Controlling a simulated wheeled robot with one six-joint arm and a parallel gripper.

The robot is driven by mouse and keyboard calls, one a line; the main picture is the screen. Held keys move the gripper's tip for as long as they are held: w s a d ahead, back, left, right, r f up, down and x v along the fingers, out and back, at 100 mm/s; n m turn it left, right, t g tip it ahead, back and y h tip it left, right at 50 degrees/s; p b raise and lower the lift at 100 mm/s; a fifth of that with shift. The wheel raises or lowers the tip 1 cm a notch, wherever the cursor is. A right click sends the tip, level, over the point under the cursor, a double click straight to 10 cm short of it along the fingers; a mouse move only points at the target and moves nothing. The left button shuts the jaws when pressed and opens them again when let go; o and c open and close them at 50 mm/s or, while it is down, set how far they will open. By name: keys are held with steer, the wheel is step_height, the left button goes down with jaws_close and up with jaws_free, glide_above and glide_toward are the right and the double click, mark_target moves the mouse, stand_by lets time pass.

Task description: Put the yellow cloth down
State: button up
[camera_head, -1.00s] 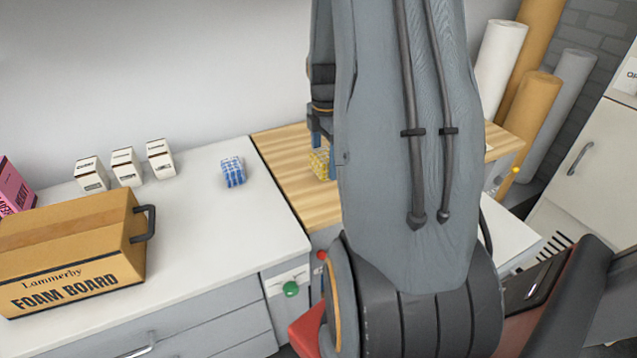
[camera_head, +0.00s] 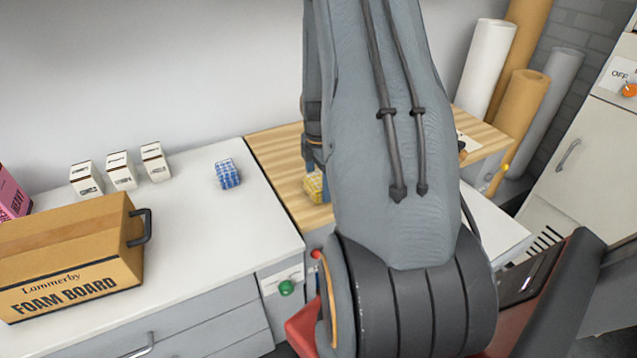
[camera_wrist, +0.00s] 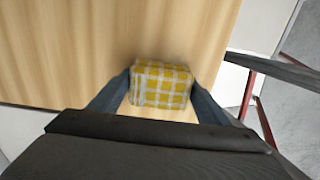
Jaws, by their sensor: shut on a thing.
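The yellow cloth (camera_wrist: 161,85) is a folded block with a yellow and white check. In the wrist view it sits between the two fingers of my gripper (camera_wrist: 160,92), which is shut on it. In the head view the yellow cloth (camera_head: 313,187) shows just left of my arm, over the wooden top (camera_head: 280,160). My arm hides part of the cloth and most of the gripper there. I cannot tell whether the cloth touches the wood.
A blue checked cloth (camera_head: 228,174) lies on the white counter (camera_head: 200,225) to the left. Several small white boxes (camera_head: 121,171) and a foam board carton (camera_head: 70,255) stand further left. Rolls (camera_head: 520,100) stand at the back right. Bare wood shows left of the yellow cloth.

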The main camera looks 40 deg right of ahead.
mark_target(318, 179)
steer(key=shift+f, duration=0.1)
steer(key=o, duration=1.3)
steer(key=shift+o, duration=0.2)
step_height(318, 179, up, 12)
steer(key=b, duration=0.3)
steer(key=s+a+m, duration=0.3)
steer(key=a+m, duration=0.2)
steer(key=a, duration=0.4)
steer(key=s+a+r+m, duration=0.1)
steer(key=s+a+m, duration=0.2)
steer(key=a, duration=0.7)
steer(key=s+a+m+t, duration=0.1)
steer(key=s+a+m, duration=0.2)
steer(key=a+m, duration=0.4)
steer(key=a, duration=0.2)
steer(key=shift+s+a+r, duration=0.15)
steer(key=shift+a+r, duration=0.15)
